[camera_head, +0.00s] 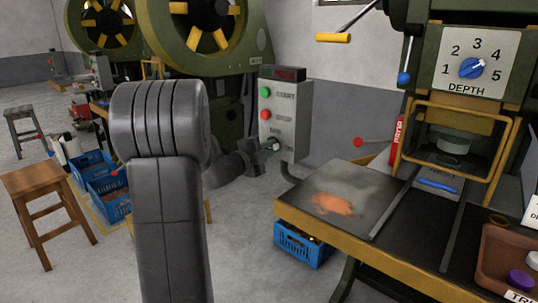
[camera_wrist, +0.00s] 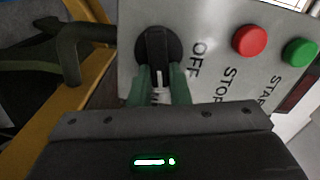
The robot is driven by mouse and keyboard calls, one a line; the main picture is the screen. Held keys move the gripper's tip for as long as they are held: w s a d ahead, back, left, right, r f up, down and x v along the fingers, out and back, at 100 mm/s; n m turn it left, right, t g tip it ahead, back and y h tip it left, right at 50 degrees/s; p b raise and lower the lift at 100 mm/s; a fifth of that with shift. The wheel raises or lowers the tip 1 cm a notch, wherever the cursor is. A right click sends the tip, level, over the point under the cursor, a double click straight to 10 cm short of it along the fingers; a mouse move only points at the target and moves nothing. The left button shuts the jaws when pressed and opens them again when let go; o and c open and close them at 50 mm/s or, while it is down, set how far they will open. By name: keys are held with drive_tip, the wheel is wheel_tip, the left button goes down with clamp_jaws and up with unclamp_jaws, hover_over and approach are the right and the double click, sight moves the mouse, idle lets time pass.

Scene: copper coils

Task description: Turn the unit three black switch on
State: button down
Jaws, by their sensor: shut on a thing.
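The black switch (camera_wrist: 157,45) is a round knob on a grey control box (camera_head: 291,135). My gripper (camera_wrist: 160,82) has its two green fingers closed on the switch's handle in the wrist view. A white mark shows on the handle between the fingers. The word OFF is printed beside the knob in the wrist view. In the head view my gripper (camera_head: 270,146) is at the lower front of the box, and it mostly hides the switch. No unit number is readable on the box.
A red STOP button (camera_wrist: 249,41) and a green START button (camera_wrist: 299,52) are close to the switch. A workbench (camera_head: 350,247) stands right of the box, with a blue crate (camera_head: 303,247) below. A wooden stool (camera_head: 46,185) is at the left.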

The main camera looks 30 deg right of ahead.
drive_tip(key=shift+f+m+b, duration=0.3)
drive_tip(key=shift+m+b, duration=0.55)
drive_tip(key=shift+m, duration=0.65)
drive_tip(key=c, duration=1.4)
unclamp_jaws()
drive_tip(key=shift+o, duration=0.2)
drive_tip(key=p+v, duration=0.2)
drive_tip(key=v, duration=1.2)
drive_tip(key=shift+p, duration=0.3)
drive_tip(key=shift+d, duration=0.1)
